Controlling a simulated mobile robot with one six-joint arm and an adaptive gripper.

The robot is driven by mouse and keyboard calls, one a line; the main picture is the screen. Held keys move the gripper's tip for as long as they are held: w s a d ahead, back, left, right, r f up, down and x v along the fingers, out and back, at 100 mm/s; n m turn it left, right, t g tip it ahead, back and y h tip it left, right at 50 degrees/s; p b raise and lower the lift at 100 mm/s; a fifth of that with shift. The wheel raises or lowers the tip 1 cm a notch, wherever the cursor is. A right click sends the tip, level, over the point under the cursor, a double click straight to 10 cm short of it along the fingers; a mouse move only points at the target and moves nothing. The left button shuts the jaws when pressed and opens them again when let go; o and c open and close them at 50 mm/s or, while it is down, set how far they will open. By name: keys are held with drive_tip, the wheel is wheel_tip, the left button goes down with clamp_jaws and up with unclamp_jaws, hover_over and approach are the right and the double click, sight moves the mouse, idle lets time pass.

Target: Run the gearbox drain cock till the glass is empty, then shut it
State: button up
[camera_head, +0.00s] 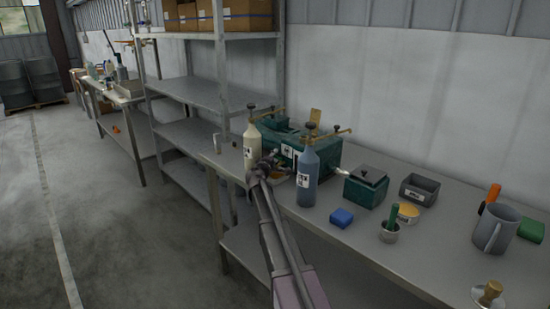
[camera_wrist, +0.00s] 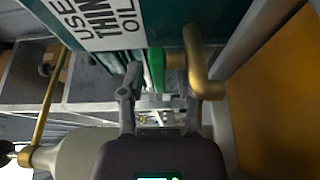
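The green gearbox (camera_head: 328,154) stands on the bench against the wall, partly hidden by two pump bottles. In the wrist view its teal side (camera_wrist: 165,22) fills the top, with a white label (camera_wrist: 98,22) reading "USE THIN OIL". A green lever (camera_wrist: 157,68), apparently the drain cock's handle, and a bent brass pipe (camera_wrist: 196,50) show ahead of my fingers. My gripper (camera_wrist: 165,85) is open, with the green lever between its fingers in the picture. I cannot tell whether it touches. In the head view my gripper (camera_head: 268,163) is beside the cream bottle. I cannot make out the glass.
The cream bottle (camera_head: 252,148) stands left of my gripper and the blue bottle (camera_head: 307,178) right; both have brass spouts. Shelving (camera_head: 187,93) stands left.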

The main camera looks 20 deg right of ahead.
clamp_jaws()
drive_tip(key=shift+m+g+h, duration=0.3)
drive_tip(key=shift+g, duration=0.1)
drive_tip(key=shift+o, duration=1.4)
unclamp_jaws()
drive_tip(key=shift+v, duration=5.95)
